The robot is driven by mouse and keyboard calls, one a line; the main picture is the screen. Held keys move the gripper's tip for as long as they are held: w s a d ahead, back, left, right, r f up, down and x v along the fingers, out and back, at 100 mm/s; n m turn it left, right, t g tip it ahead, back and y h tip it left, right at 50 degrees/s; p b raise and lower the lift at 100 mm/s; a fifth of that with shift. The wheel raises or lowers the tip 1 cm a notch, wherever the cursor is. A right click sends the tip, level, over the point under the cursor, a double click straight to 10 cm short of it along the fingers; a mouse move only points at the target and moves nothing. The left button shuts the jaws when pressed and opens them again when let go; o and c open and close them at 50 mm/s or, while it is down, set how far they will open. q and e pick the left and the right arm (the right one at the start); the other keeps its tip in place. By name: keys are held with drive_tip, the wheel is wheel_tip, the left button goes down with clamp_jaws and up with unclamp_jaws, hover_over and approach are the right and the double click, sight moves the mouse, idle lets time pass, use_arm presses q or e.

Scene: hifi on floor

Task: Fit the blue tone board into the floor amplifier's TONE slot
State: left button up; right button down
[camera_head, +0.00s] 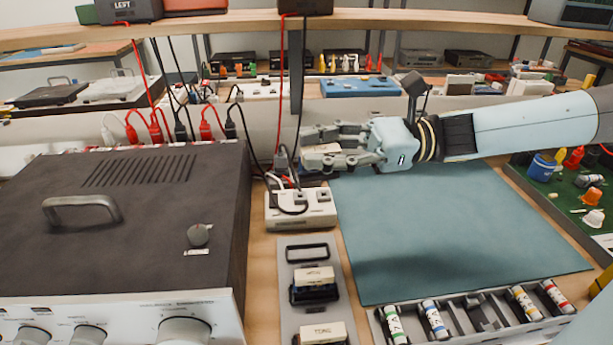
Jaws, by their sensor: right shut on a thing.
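My right gripper (312,146) reaches in from the right, above the far left corner of the teal mat. My left gripper is not in view.
A large dark unit with a handle (120,215) fills the left. A white power strip (301,207) with cables stands under the gripper. The teal mat (450,220) is clear. A grey tray (465,318) holds several coloured tubes. Red and black cables hang behind.

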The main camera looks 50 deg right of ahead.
drive_tip(key=s+d+f+m+t+h+p, duration=0.1)
drive_tip(key=s+d+f+p, duration=0.1)
drive_tip(key=s+d, duration=0.4)
drive_tip(key=shift+s+d+f, duration=0.4)
drive_tip(key=shift+d+f, duration=0.15)
drive_tip(key=shift+f, duration=0.3)
